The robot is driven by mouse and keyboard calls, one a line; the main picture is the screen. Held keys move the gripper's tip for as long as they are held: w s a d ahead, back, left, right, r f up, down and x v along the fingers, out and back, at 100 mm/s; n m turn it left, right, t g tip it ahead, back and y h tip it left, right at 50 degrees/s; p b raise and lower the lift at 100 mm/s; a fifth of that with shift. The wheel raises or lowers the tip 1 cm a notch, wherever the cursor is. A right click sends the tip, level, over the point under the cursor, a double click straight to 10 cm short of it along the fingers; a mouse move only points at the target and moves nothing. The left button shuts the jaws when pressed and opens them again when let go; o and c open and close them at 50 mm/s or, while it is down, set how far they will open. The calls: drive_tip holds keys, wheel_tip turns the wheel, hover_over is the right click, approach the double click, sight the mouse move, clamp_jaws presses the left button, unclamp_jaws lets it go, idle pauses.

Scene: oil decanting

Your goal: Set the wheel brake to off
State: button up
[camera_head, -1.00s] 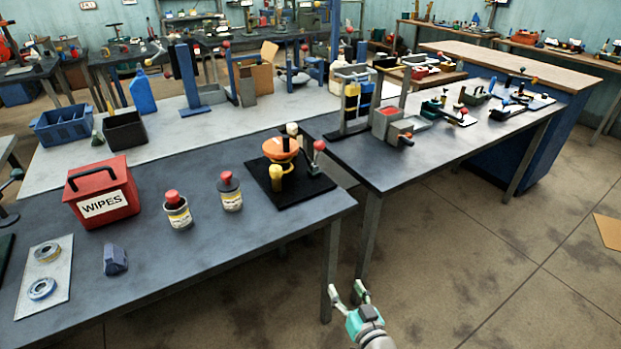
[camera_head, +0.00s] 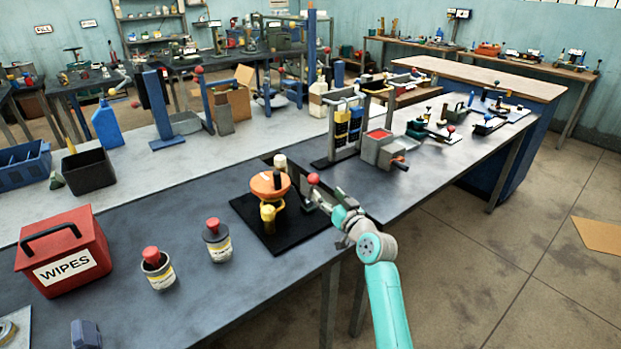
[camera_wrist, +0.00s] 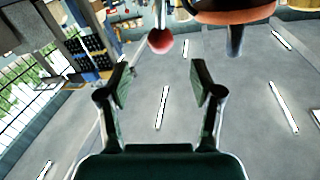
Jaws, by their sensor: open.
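The wheel device stands on a black plate (camera_head: 282,238) near the table's edge. It has an orange wheel (camera_head: 270,185), a yellow knob (camera_head: 268,213) and a lever with a red ball (camera_head: 313,179) on its right side. I cannot read any off mark. My gripper (camera_head: 326,199) is open and empty, beside the red ball's right side. In the wrist view my gripper (camera_wrist: 161,76) has its fingers spread, with the red ball (camera_wrist: 160,40) just beyond and between the tips' lines. The orange wheel (camera_wrist: 235,11) shows at the top right there. The lever's shaft is mostly hidden.
A red wipes box (camera_head: 65,262) and two red-capped bottles (camera_head: 157,268) (camera_head: 218,241) stand left of the device. A grey stand with a red top (camera_head: 380,140) is behind to the right. Open floor (camera_head: 480,270) lies right of the tables.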

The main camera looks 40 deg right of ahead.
sight(316, 182)
drive_tip(key=w, duration=0.3)
drive_tip(key=w+d, duration=0.1)
drive_tip(key=w, duration=0.5)
drive_tip(key=shift+w+d, duration=0.25)
drive_tip(key=shift+w, duration=0.1)
clamp_jaws()
